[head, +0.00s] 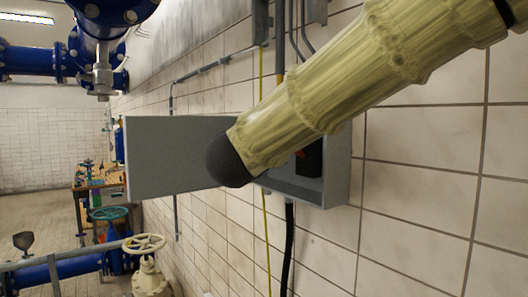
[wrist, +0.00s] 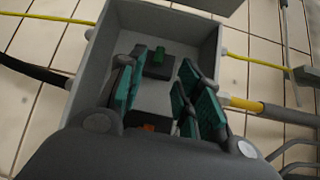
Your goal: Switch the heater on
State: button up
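A grey wall box (head: 338,175) is mounted on the tiled wall, with its door (head: 165,155) swung open to the left. A black switch block (head: 309,160) shows inside it, partly behind my arm. In the wrist view the open box (wrist: 208,35) lies in front of my gripper (wrist: 160,98). A dark block with a green button (wrist: 160,60) is beyond the fingertips. A small orange-red part (wrist: 148,127) shows low between the fingers, partly hidden. The head view hides my gripper behind my arm. No heater can be identified.
A yellow cable (head: 264,225) and a black cable (head: 289,245) run below the box. Conduits (head: 280,40) run above it. Blue pipes (head: 95,45) and a cream valve wheel (head: 144,244) stand at the left. A wooden workbench (head: 100,185) stands farther back.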

jog(key=s, duration=0.3)
jog(key=s+a, duration=0.1)
jog(key=s, duration=0.1)
jog(key=shift+s+r, duration=0.2)
jog(key=shift+o, duration=0.2)
jog(key=shift+d, duration=0.1)
jog(key=w+a+m+g+h+b, duration=0.3)
jog(key=w+a+m+h+b, duration=0.2)
jog(key=m+h+b, duration=0.6)
jog(key=w+d, duration=0.2)
jog(key=w+d+m+y, duration=0.1)
jog(key=w+d, duration=0.1)
jog(key=w, duration=0.1)
jog(key=w+d+f+y, duration=0.1)
jog(key=w+d, duration=0.1)
jog(key=shift+w+d+p, duration=0.25)
jog(key=shift+w+p, duration=0.1)
jog(key=shift+p, duration=0.05)
jog(key=shift+c, duration=0.2)
